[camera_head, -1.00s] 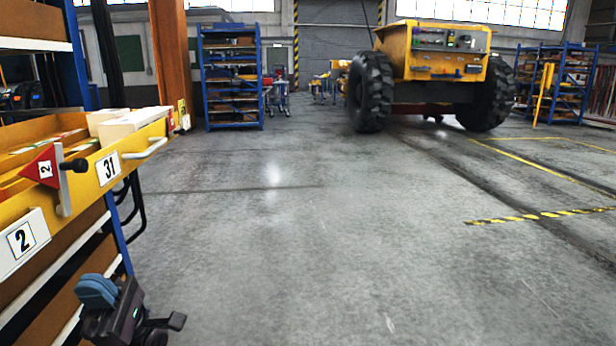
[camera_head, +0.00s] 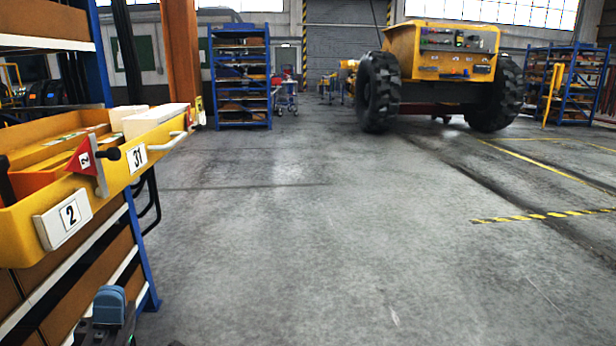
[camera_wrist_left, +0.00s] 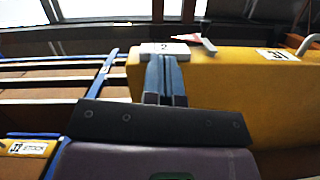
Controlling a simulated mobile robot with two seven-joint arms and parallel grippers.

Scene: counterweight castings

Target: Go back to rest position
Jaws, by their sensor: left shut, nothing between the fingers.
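My left gripper (camera_head: 108,304) is at the bottom left of the head view, low beside the shelf rack and below the yellow drawer (camera_head: 28,240). In the left wrist view its two blue fingers (camera_wrist_left: 165,78) are together, with nothing between them. The drawer front with its white "2" label (camera_wrist_left: 165,48) shows beyond the fingertips; I cannot tell how near they are. My right gripper is in neither view.
The open drawer juts from the blue-framed rack (camera_head: 140,250) at the left, with a red flag tag (camera_head: 84,158), a "31" label and a white handle. Grey floor (camera_head: 300,240) lies clear ahead. A yellow wheeled machine (camera_head: 440,65) and a blue shelf (camera_head: 240,80) stand farther back.

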